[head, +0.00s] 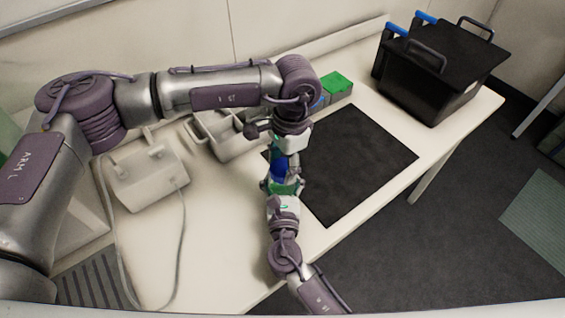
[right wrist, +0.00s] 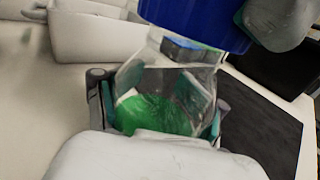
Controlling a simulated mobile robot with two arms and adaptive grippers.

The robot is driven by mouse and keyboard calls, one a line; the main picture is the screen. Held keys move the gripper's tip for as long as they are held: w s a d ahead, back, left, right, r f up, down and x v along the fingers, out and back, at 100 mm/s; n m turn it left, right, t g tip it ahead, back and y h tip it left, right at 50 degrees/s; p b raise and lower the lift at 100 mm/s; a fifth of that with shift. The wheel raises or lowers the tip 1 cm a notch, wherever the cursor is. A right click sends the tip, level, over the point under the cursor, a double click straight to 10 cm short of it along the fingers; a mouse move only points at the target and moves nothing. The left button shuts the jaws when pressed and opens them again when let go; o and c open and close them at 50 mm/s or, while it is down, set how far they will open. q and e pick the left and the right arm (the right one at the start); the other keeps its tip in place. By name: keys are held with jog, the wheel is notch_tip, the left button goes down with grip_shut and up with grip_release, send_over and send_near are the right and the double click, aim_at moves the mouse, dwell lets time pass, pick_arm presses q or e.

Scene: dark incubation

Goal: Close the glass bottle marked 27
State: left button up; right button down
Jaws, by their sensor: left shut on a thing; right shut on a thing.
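My left gripper (head: 284,155) comes down from above and is shut on a blue cap (head: 280,168). My right gripper (head: 283,186) is just below it, shut on a clear glass bottle. In the right wrist view the bottle (right wrist: 160,65) stands between my right fingers (right wrist: 158,105), with green showing in or through the glass. The cap (right wrist: 195,18) is directly over the bottle's mouth, with a left fingertip at its right side. I cannot tell whether the cap is seated or only touching. No number is readable on the bottle.
A dark mat (head: 360,165) lies on the white table (head: 215,240) beside the grippers. A black lidded box (head: 430,85) stands at the back right. A pale tray (head: 225,147), a green-topped block (head: 337,82) and a corded pale device (head: 148,180) are behind and left.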

pick_arm(q)
jog(key=shift+w+r, duration=0.1)
jog(key=o, duration=0.8)
jog(key=shift+r, duration=2.2)
jog(key=shift+c, duration=0.3)
